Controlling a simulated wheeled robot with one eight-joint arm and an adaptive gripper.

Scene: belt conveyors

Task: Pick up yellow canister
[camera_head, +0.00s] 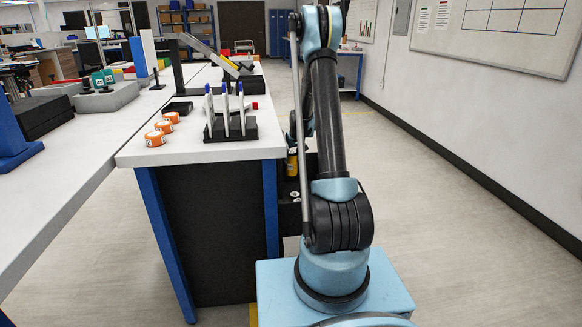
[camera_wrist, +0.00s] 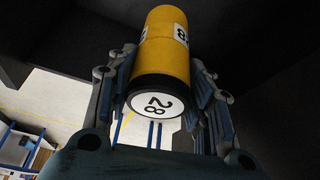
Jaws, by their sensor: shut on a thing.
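The yellow canister (camera_wrist: 166,50) is between the fingers of my gripper (camera_wrist: 168,90) in the wrist view. It has a black band and a white round end marked 28. My gripper is shut on it, with a finger along each side. In the head view a small part of the yellow canister (camera_head: 292,163) shows just left of my arm, beside the dark area at the table's right side. My gripper is mostly hidden behind my arm there.
A white table (camera_head: 200,151) with blue legs stands left of my arm. It holds orange round pieces (camera_head: 155,138) and a black rack (camera_head: 230,129) with upright white and blue items. Dark surfaces (camera_wrist: 265,40) surround the canister in the wrist view. The floor (camera_head: 450,200) at right is clear.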

